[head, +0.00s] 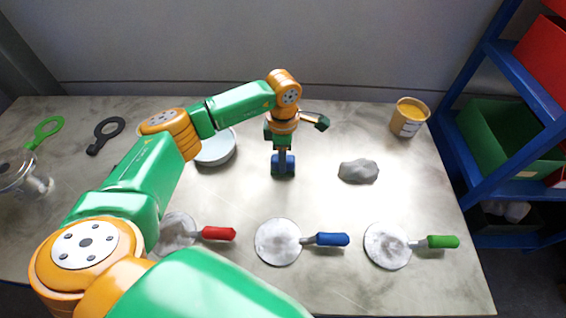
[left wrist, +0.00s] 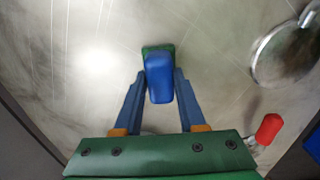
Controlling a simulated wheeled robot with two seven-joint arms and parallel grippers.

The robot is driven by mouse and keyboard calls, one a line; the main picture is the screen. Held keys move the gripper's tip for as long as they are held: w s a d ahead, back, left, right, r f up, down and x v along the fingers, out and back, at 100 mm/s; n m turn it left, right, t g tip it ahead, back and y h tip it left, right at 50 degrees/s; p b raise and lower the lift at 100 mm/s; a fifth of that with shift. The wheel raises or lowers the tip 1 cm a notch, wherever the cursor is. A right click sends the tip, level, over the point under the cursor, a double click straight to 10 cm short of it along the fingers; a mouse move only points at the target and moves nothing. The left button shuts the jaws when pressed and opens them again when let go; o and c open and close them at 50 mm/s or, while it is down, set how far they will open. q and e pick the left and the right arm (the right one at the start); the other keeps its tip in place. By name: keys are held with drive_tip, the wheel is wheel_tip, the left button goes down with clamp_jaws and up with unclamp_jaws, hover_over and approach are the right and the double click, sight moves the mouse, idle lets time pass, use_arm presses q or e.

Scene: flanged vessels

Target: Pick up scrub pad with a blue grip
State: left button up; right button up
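The scrub pad (left wrist: 148,49) shows in the left wrist view as a green edge under a rounded blue grip (left wrist: 160,82). In the head view its blue grip (head: 283,170) is seen on the table below my left gripper (head: 282,156), partly hidden by it. My left gripper (left wrist: 160,82) points down with its blue fingers on either side of the grip. The fingers look open, with narrow gaps beside the grip; contact is not clear. My right gripper is not in view.
Round grey discs with red (head: 218,233), blue (head: 332,239) and green (head: 442,241) handles lie along the front. A grey lump (head: 358,171) and a yellow-filled tub (head: 408,117) are at right. A pale dish (head: 216,149) is left of the gripper. A blue shelf (head: 468,150) stands right.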

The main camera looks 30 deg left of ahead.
use_arm(q)
drive_tip(key=c, duration=0.3)
clamp_jaws()
drive_tip(key=shift+w+r+b, duration=0.1)
drive_tip(key=shift+r+b, duration=0.2)
drive_tip(key=shift+b, duration=0.15)
drive_tip(key=shift+r+b, duration=0.55)
drive_tip(key=shift+r, duration=0.1)
drive_tip(key=s+d+r+b, duration=0.1)
drive_tip(key=s+d+r, duration=0.1)
drive_tip(key=s+r, duration=0.3)
drive_tip(key=s+d+r+b, duration=0.1)
drive_tip(key=s+d+r, duration=0.2)
drive_tip(key=s+r, duration=0.3)
drive_tip(key=shift+s+d+b, duration=0.3)
drive_tip(key=shift+s, duration=0.7)
